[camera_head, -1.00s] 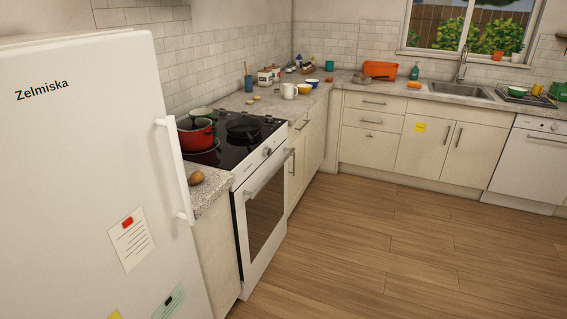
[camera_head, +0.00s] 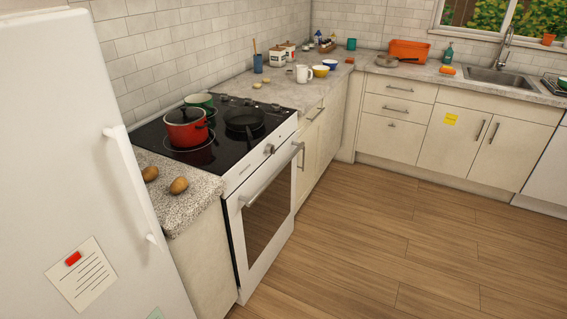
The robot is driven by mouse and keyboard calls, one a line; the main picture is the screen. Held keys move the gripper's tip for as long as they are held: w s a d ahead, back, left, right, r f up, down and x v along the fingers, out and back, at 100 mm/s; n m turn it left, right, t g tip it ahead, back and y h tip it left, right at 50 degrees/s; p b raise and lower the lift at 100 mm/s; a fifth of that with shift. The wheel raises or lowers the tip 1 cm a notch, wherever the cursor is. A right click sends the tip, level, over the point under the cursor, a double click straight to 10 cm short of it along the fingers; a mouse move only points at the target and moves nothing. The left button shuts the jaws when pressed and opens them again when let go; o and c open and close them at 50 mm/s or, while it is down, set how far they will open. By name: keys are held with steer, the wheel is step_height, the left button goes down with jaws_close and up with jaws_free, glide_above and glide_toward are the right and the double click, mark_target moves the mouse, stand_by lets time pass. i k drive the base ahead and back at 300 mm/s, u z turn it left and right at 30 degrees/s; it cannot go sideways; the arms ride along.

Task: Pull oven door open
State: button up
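The white oven (camera_head: 240,182) stands between two stretches of counter, to the right of the fridge. Its door (camera_head: 266,225) is shut, with a dark glass window in a white frame. A straight bar handle (camera_head: 272,176) runs across the top of the door. The door faces right, toward the open floor. My gripper is not in view.
The white fridge (camera_head: 70,160) fills the left side, close to me. A red pot (camera_head: 186,130) and a dark pan (camera_head: 244,120) sit on the cooktop. Potatoes (camera_head: 179,185) lie on the near counter. The wooden floor (camera_head: 390,245) before the oven is clear.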

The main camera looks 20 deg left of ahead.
mark_target(256, 214)
steer(key=i, duration=0.45)
steer(key=z, duration=0.6)
steer(key=k, duration=0.15)
steer(key=u, duration=2.8)
steer(key=i, duration=0.6)
steer(key=u, duration=0.1)
